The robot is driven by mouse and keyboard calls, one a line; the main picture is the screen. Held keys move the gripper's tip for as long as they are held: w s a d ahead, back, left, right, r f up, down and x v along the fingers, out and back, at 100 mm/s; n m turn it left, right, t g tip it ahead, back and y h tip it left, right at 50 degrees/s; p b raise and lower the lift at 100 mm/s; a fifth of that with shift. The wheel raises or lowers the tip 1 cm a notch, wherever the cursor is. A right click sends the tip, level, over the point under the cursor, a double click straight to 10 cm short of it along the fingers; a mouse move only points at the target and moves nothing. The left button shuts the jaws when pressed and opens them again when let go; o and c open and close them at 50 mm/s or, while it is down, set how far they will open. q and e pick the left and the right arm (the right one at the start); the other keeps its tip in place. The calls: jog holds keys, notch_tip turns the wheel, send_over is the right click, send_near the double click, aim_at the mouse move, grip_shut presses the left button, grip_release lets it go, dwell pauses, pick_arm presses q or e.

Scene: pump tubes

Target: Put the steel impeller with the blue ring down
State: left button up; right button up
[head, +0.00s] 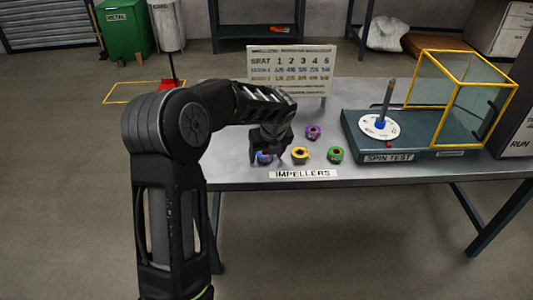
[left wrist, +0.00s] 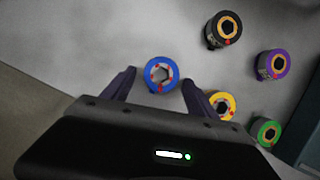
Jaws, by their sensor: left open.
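The steel impeller with the blue ring (left wrist: 149,72) stands on the table, seen from above in the left wrist view. In the head view only a bit of its blue (head: 264,158) shows under my left gripper (head: 267,152). In the left wrist view my left gripper (left wrist: 157,84) is open, with one finger on each side of the blue-ringed impeller and a gap visible to both. Whether the fingertips are down at its height is hard to tell. My right gripper is in neither view.
Impellers with yellow (head: 300,155), green (head: 335,154) and purple (head: 313,131) rings stand nearby; the yellow one is close beside a left finger. The spin test stand (head: 360,142) is at the right, a sign (head: 312,88) behind.

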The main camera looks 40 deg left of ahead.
pick_arm(q)
jog(key=p+v, duration=0.2)
jog(key=v, duration=1)
